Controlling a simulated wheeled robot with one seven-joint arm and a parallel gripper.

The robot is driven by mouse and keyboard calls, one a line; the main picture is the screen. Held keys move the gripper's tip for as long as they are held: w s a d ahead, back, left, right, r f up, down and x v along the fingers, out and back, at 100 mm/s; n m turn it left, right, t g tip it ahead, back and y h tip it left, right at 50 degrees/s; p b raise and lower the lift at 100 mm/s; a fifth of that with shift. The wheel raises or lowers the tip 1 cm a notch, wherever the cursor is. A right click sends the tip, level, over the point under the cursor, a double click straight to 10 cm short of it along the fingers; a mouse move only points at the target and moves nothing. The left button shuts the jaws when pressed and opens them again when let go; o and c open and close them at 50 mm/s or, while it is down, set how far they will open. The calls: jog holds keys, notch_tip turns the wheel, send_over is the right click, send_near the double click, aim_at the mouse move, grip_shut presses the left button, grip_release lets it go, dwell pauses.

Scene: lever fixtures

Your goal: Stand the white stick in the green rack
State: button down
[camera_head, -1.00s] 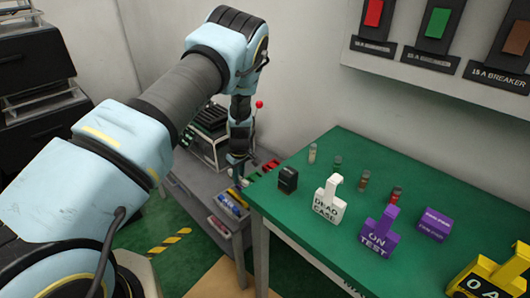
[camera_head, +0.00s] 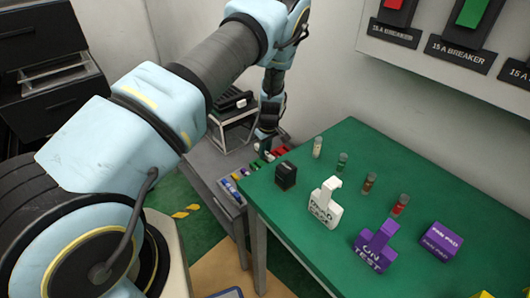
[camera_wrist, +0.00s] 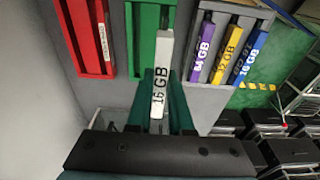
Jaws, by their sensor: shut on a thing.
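The white stick (camera_wrist: 161,85), marked "16 GB", is held in my gripper (camera_wrist: 160,78) in the wrist view. The fingers are shut on it from both sides. The green rack (camera_wrist: 139,42) lies just beyond, and the stick's far end overlaps its near end in the picture. I cannot tell whether the stick touches the rack or is inside it. In the head view my gripper (camera_head: 264,136) is low over the grey side bench, and the stick is hidden there.
A red rack (camera_wrist: 92,35) lies left of the green one. In the head view, the green table (camera_head: 330,245) stands close right of the bench, with a white tagged block (camera_head: 323,203) and small vials.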

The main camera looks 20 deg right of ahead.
jog(key=shift+f+b, duration=2.2)
jog(key=shift+f, duration=0.75)
jog(key=shift+b, duration=0.55)
jog(key=shift+f+b, duration=1.05)
jog(key=shift+f, duration=0.2)
jog(key=c, duration=0.7)
grip_release()
jog(key=shift+c, duration=0.2)
jog(key=r, duration=0.3)
jog(key=s+r+b, duration=0.1)
jog(key=r, duration=0.3)
jog(key=r+b, duration=0.1)
jog(key=r, duration=0.2)
jog(key=shift+s+d+r, duration=0.15)
jog(key=shift+r, duration=0.25)
